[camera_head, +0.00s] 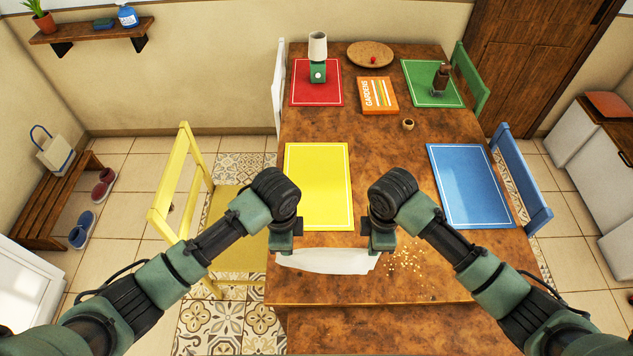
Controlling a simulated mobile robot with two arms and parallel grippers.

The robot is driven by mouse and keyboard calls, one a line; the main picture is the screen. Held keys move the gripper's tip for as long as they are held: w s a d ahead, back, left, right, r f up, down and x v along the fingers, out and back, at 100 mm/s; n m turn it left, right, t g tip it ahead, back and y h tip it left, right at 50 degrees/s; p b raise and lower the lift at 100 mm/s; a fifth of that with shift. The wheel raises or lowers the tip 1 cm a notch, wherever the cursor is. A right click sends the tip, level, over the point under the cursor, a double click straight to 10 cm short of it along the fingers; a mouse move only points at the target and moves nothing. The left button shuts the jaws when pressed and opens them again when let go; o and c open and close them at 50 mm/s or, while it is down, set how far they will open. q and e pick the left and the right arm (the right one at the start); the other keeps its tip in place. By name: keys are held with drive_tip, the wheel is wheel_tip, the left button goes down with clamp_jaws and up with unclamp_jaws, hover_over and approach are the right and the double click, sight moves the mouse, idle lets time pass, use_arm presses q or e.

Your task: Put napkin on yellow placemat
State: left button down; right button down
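The white napkin (328,262) hangs spread between my two grippers in the head view, over the near part of the table. The yellow placemat (318,188) lies flat on the table just beyond it, bare. My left gripper (283,245) is at the napkin's left top corner and appears shut on it. My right gripper (379,245) is at its right top corner and appears shut on it. The fingertips are small and partly hidden by the wrists.
Crumbs (408,262) lie right of the napkin on the wooden table (390,150). A blue placemat (470,185) lies to the right.

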use_arm(q)
drive_tip(key=shift+w, duration=0.1)
idle(0.3)
drive_tip(key=c, duration=1.6)
unclamp_jaws()
drive_tip(key=o, duration=1.3)
drive_tip(key=shift+r, duration=0.1)
drive_tip(key=shift+r, duration=2.7)
